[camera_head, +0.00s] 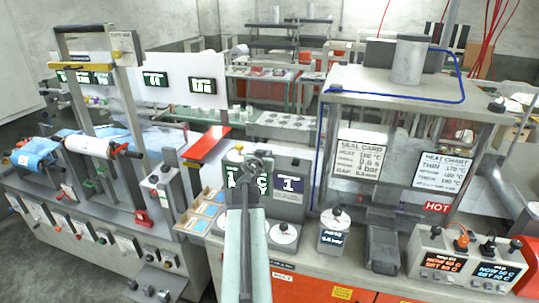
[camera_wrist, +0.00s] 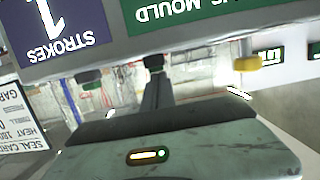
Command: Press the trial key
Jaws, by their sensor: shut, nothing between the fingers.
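No key readable as "trial" shows. A grey control box (camera_head: 283,165) stands in front of my arm, with a white-on-blue "1" display (camera_head: 290,184) and a green display partly hidden behind my arm. In the wrist view the box is upside down, with a "STROKES 1" panel (camera_wrist: 60,25) and a green "MOULD" panel (camera_wrist: 190,12).
A red plate (camera_head: 207,144) juts out left of the box. A seal card (camera_head: 359,160) and a heat chart hang on the framed machine at right, above a "HOT" label (camera_head: 437,207). Dials and a temperature box (camera_head: 465,262) crowd the bench front.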

